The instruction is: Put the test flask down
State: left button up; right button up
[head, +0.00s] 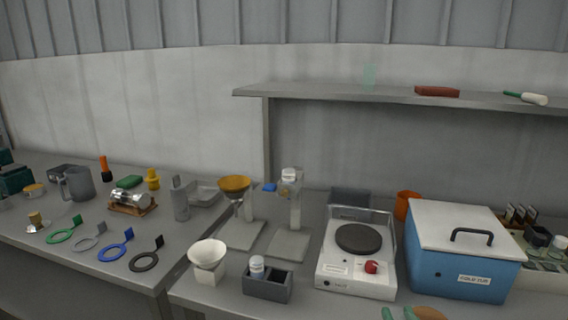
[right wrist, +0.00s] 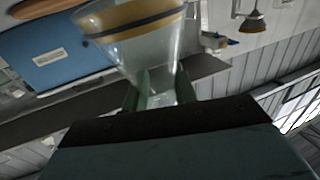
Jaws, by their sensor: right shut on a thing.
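The test flask (right wrist: 150,48) is clear glass with a yellow and dark band and shows large in the right wrist view. My right gripper (right wrist: 160,92) is shut on it, one finger on each side of its narrower part. In the head view only the green fingertips of my right gripper (head: 400,314) show at the bottom edge, in front of the hot plate and the blue tub. A brown-orange patch beside them is cut off by the frame. What lies directly under the flask is hidden. My left gripper is not in view.
A white hot plate (head: 357,284) stands beside a closed blue tub (head: 455,268). To their left are a grey two-slot holder (head: 265,290), a white funnel (head: 207,255) and two stands with flat bases (head: 288,246). Coloured rings (head: 116,246) lie on the left table. A shelf (head: 340,93) runs behind.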

jog(key=shift+w, duration=0.1)
jog(key=w+a+r+n+y, duration=0.2)
jog(key=w+a+r+y, duration=0.2)
jog(key=w+r, duration=0.3)
jog(key=w+a, duration=0.1)
jog(key=w, duration=0.3)
jog(key=shift+r+n+g, duration=0.15)
jog(key=shift+n+g, duration=0.15)
jog(key=shift+n, duration=0.1)
